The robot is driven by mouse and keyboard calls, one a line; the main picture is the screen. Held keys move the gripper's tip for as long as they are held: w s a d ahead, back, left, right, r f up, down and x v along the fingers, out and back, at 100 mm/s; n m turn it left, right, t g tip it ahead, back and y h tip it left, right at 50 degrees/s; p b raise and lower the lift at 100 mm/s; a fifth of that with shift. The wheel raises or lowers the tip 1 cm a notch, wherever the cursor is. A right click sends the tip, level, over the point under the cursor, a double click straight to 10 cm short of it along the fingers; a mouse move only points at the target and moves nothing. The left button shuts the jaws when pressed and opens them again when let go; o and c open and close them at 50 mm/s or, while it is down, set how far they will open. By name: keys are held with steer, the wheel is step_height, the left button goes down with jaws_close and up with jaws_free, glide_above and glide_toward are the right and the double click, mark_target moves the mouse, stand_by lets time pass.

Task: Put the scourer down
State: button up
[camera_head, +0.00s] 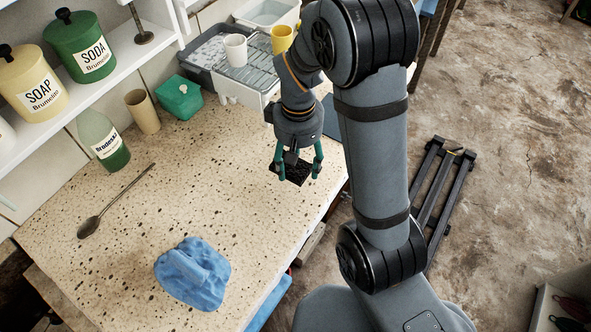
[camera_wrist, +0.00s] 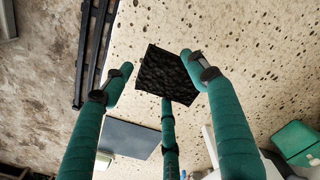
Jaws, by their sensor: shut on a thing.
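The scourer (camera_head: 296,174) is a black, rough square pad. My gripper (camera_head: 298,165) with green fingers is shut on it, above the right side of the speckled stone worktop (camera_head: 215,170), near its edge. In the wrist view the scourer (camera_wrist: 168,76) sits tilted between the fingertips of my gripper (camera_wrist: 158,70), with speckled stone behind it. The gap between the scourer and the stone is hard to judge. My fingers hide part of the scourer's sides.
A blue cloth (camera_head: 193,274) lies at the front and a spoon (camera_head: 110,205) at the left. A bottle (camera_head: 105,142), a beige cup (camera_head: 142,112) and a green box (camera_head: 178,98) stand behind. A draining tray (camera_head: 256,88) is at the back. The middle worktop is clear.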

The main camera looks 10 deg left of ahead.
mark_target(296, 173)
steer(key=shift+w+a+f, duration=0.15)
steer(key=shift+a+f, duration=0.05)
steer(key=shift+a, duration=0.05)
steer(key=shift+f, duration=2)
steer(key=shift+f, duration=0.1)
steer(key=shift+f+b, duration=0.15)
steer(key=shift+b, duration=0.15)
steer(key=o, duration=1.5)
steer(key=shift+o, duration=0.4)
